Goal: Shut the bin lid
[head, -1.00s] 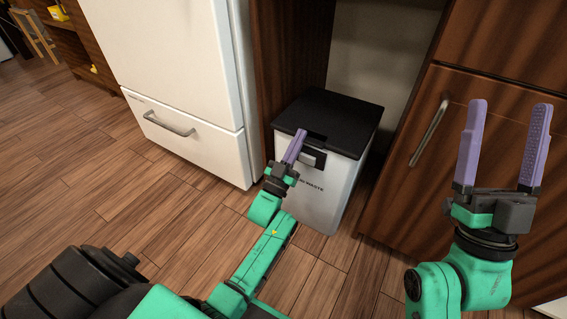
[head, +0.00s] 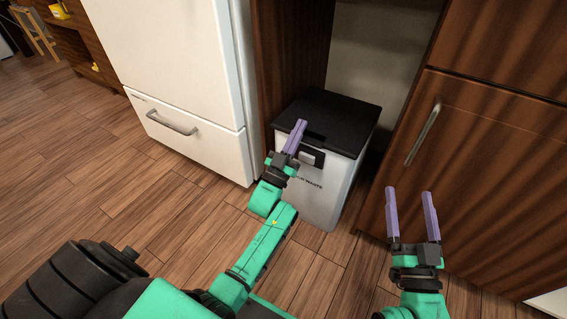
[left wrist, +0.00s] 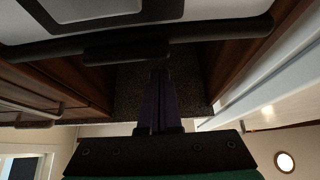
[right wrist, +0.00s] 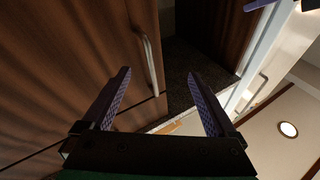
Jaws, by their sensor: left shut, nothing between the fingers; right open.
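The bin (head: 322,205) is a white box with a black lid (head: 345,115), standing between the fridge and a wooden cabinet. In the head view the lid lies flat across the top of the bin. My left gripper (head: 297,128) is shut and empty, its fingertips at the lid's front edge; I cannot tell whether they touch it. In the left wrist view, the shut fingers (left wrist: 158,78) point at the dark lid edge (left wrist: 225,34). My right gripper (head: 409,193) is open and empty, right of the bin, before the cabinet; its spread fingers (right wrist: 159,73) also show in the right wrist view.
The white fridge (head: 170,70) stands left of the bin. The wooden cabinet (head: 480,150) with a metal handle (head: 423,135) stands to the right. A wooden panel (head: 292,60) is close behind the bin's left side. The wooden floor (head: 110,190) at left is clear.

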